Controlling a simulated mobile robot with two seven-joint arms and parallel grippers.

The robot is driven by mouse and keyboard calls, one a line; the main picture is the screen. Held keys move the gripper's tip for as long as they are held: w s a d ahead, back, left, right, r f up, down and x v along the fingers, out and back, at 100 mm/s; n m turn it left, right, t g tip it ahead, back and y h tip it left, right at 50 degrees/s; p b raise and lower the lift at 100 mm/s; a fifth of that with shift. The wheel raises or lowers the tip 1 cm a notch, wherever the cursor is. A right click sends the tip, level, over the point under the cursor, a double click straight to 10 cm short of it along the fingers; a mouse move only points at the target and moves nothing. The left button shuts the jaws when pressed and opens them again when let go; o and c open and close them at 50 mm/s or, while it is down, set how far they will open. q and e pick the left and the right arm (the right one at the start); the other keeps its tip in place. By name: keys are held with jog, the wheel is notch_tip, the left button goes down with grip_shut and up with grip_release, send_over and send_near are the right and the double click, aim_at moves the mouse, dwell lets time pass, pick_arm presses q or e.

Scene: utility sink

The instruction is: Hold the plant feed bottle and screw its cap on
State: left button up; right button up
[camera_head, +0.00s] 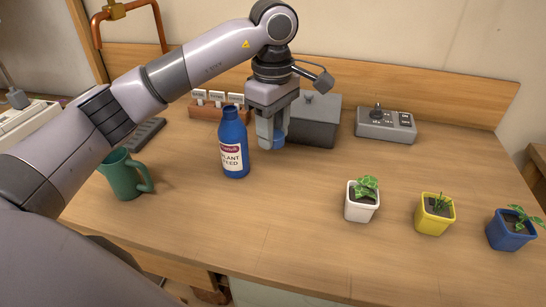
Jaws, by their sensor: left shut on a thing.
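The blue plant feed bottle (233,142) stands upright on the wooden bench, left of centre, with its label facing me. Its narrow neck shows at the top. My left gripper (272,140) points down just right of the bottle and is apart from it. It is shut on a small blue thing, which looks like the cap (280,140), partly hidden by the fingers. I cannot tell how high the cap is above the bench. My right gripper is not in view.
A green mug (122,176) stands left of the bottle. A grey box (315,122) is close behind my left gripper, and a grey control box (385,125) is further right. White, yellow and blue plant pots stand at the right. The bench's front middle is clear.

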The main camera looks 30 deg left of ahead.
pick_arm(q)
notch_tip(320, 180, up, 9)
jog(key=shift+f+p, duration=0.2)
jog(key=shift+p, duration=0.4)
jog(key=s+d+f+m, duration=0.1)
jog(key=s+f+m, duration=0.1)
jog(key=f+m, duration=0.3)
jog(key=s+f+m, duration=0.2)
jog(key=f+m, duration=0.3)
jog(key=s+d+f+m, duration=0.1)
jog(key=s+f+m, duration=0.1)
jog(key=f+m, duration=0.3)
jog(key=shift+s+d+f, duration=0.3)
jog(key=shift+f, duration=0.3)
jog(key=shift+s+d+f+m, duration=0.15)
jog(key=shift+s+f+m, duration=0.2)
jog(key=shift+f+m, duration=0.2)
